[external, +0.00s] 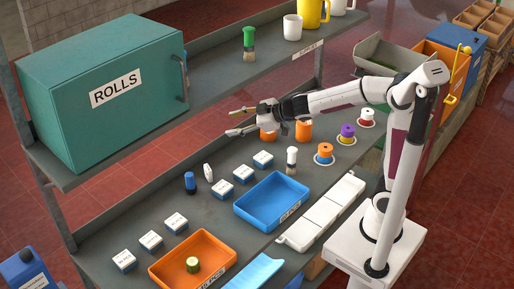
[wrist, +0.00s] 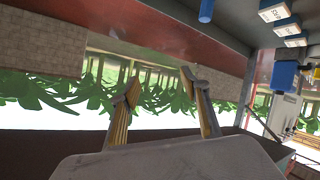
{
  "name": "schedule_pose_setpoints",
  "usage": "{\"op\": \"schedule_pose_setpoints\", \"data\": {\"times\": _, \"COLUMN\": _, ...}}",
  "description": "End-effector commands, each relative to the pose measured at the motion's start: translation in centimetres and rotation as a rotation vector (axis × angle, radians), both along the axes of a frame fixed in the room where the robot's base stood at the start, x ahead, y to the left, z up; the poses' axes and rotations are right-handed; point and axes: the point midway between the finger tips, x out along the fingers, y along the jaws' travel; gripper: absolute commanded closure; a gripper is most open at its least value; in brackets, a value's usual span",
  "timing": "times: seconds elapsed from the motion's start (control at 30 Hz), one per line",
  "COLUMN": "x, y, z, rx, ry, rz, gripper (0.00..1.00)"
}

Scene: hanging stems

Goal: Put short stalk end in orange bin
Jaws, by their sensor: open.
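A short green stalk piece with a pale cut top (external: 193,265) sits upright inside the shallow orange bin (external: 211,246) at the front of the bench in the external view. My gripper (external: 240,121) is open and empty, held over the far edge of the bench, well above and behind the bin. In the wrist view my two fingers (wrist: 162,84) are spread apart with nothing between them. Green leaves (wrist: 235,90) show beyond the fingers in the wrist view. The bin and the stalk piece cannot be made out there.
A blue tray (external: 250,209) lies beside the orange bin. Spools (external: 347,131) and orange jars (external: 304,130) stand near my arm. A teal ROLLS cabinet (external: 75,105) sits on the upper shelf (external: 220,92).

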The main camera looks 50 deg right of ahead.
Motion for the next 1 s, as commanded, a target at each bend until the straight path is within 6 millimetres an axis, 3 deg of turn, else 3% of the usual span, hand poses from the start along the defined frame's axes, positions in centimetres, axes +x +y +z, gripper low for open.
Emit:
{"op": "schedule_pose_setpoints", "data": {"times": 0.2, "x": -3.3, "y": -7.3, "z": 1.0, "rx": -0.006, "ry": 0.055, "rz": -0.208, "gripper": 0.54}}
{"op": "schedule_pose_setpoints", "data": {"times": 0.5, "x": -10.5, "y": -14.9, "z": 0.0, "rx": 0.011, "ry": 0.190, "rz": -0.441, "gripper": 0.54}}
{"op": "schedule_pose_setpoints", "data": {"times": 0.8, "x": -19.7, "y": -18.8, "z": -2.7, "rx": 0.064, "ry": 0.375, "rz": -0.598, "gripper": 0.54}}
{"op": "schedule_pose_setpoints", "data": {"times": 1.0, "x": -26.1, "y": -19.1, "z": -5.0, "rx": 0.118, "ry": 0.512, "rz": -0.652, "gripper": 0.54}}
